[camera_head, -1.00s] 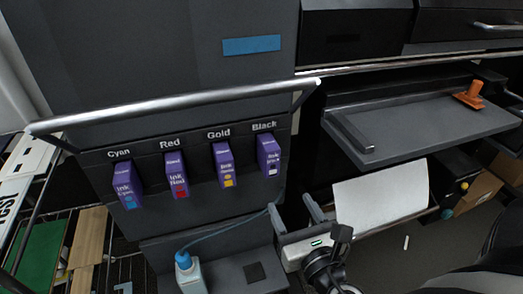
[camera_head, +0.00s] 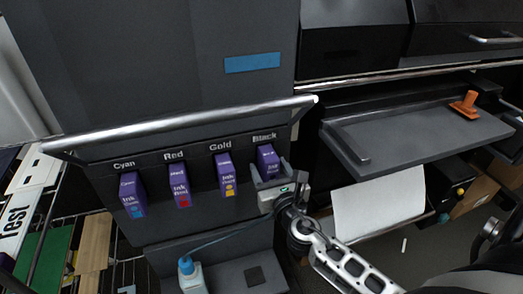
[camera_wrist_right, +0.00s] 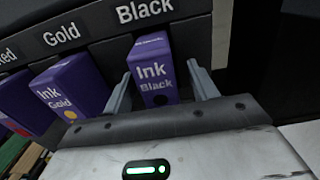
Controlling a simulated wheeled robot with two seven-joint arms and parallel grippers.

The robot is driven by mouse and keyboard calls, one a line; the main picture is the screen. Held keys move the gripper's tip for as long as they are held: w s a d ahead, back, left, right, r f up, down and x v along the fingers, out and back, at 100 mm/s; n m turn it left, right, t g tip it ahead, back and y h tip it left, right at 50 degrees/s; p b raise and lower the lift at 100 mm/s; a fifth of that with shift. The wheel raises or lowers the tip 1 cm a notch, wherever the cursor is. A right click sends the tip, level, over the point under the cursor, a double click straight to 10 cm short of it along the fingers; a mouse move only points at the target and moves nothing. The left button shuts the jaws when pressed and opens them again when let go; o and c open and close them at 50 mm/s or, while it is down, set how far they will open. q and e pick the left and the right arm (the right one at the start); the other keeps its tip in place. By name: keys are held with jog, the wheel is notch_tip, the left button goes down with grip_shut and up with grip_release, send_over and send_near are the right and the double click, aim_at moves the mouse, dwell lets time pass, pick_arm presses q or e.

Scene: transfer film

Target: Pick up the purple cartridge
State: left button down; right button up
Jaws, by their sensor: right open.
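Several purple cartridges stand in labelled slots of a dark printer panel: Cyan (camera_head: 132,194), Red (camera_head: 179,185), Gold (camera_head: 225,174) and Black (camera_head: 267,160). My right gripper (camera_head: 270,172) is at the Black cartridge. In the right wrist view the Black cartridge (camera_wrist_right: 153,72) stands between the two open fingers of the right gripper (camera_wrist_right: 162,88). A gap shows beside the right finger; the left finger is close to the cartridge's side. The Gold cartridge (camera_wrist_right: 70,90) is just left of the left finger. My left gripper is not in view.
A metal bar (camera_head: 185,120) runs across above the cartridge slots. A bottle with a blue cap (camera_head: 191,277) and a tube stands below. A grey tray (camera_head: 420,138) with an orange handle (camera_head: 466,105) is at right, above a white sheet (camera_head: 380,208).

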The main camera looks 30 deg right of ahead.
jog(key=shift+w, duration=0.4)
jog(key=c, duration=1.2)
jog(key=shift+r, duration=0.1)
grip_shut()
